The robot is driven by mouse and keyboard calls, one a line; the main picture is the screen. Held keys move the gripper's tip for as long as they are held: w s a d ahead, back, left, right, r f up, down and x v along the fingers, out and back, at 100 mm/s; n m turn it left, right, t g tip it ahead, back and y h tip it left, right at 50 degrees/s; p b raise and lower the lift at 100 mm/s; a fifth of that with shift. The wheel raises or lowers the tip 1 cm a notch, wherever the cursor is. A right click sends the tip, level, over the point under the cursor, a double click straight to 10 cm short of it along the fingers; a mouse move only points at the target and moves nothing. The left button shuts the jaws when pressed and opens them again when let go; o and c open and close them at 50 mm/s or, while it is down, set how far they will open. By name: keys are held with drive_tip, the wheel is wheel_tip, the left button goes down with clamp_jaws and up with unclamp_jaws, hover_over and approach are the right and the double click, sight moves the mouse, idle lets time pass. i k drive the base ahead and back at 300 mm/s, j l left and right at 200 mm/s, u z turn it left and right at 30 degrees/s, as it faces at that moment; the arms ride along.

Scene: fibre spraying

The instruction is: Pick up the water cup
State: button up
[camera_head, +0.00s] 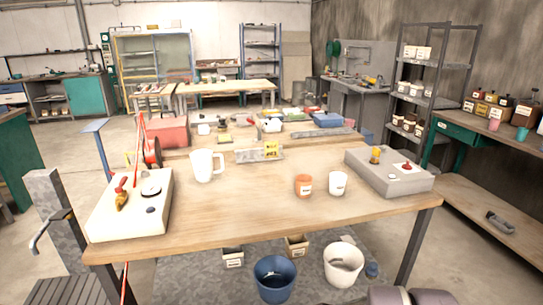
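Two small labelled cups stand upright on the near wooden table (240,217): an orange cup (303,188) and, just right of it, a white cup (338,185). Their labels are too small to read, so I cannot tell which is the water cup. A larger white mug-like jug (203,167) with a handle on its right stands further left on the same table.
A pale box (130,222) with tools sits at the table's left end, a grey box (388,180) at the right. A labelled block (259,156) stands behind the cups. A blue bucket (274,282) and white bucket (343,268) stand below. The table's front middle is clear.

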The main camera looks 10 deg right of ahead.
sight(304, 187)
drive_tip(key=l, duration=0.7)
drive_tip(key=i+l, duration=0.1)
drive_tip(key=l, duration=0.55)
